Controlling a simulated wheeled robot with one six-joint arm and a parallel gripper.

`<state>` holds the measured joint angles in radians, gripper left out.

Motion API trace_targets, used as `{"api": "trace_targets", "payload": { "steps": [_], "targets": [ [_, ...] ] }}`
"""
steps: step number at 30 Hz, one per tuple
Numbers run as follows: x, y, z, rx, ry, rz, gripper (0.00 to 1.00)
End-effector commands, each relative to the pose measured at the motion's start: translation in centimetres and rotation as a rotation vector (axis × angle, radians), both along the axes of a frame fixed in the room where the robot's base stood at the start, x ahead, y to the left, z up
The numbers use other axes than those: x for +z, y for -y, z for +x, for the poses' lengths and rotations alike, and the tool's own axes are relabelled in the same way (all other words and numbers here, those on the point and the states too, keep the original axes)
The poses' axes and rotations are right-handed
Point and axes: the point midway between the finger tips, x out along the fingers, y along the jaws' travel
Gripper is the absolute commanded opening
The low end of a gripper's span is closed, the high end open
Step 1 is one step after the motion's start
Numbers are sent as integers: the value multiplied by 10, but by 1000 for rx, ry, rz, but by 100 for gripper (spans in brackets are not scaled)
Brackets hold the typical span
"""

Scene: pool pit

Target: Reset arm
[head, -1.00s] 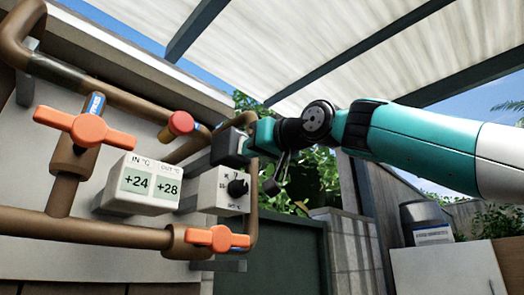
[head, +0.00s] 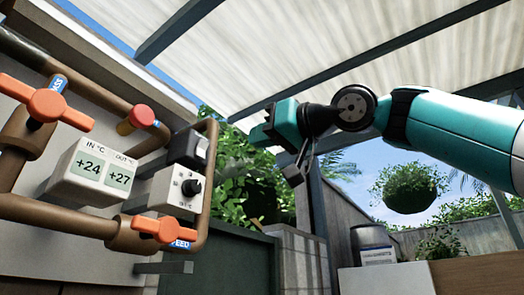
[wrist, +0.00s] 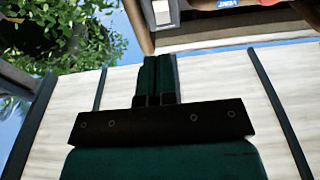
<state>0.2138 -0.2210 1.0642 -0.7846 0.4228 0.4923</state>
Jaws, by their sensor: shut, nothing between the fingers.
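My gripper (head: 268,128) is at the end of my teal arm, raised in the upper middle of the head view. It stands to the right of the piping, apart from it. In the wrist view my gripper (wrist: 158,62) is shut, its two fingers side by side and empty. It points up past the pale roof panels, with a brown pipe ahead of the tips.
At left in the head view are brown pipes with an orange valve handle (head: 46,104), a lower orange handle (head: 160,228), a red knob (head: 142,116), a temperature display (head: 92,172) reading +24 and +27, and a dial box (head: 178,188). A hanging plant (head: 410,188) is at right.

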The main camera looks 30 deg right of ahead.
Motion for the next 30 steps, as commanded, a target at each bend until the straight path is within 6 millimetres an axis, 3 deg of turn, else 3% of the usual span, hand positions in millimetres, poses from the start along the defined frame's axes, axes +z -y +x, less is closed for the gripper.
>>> {"api": "trace_targets", "payload": {
  "steps": [22,26,29,30],
  "targets": [
    [-7,-1,2,4,-15,1,0],
    [-51,-3,21,11,-116,-3,0],
    [-116,-9,41,26,-261,-23,0],
    [-147,-13,48,34,-327,-37,0]
  ]
}}
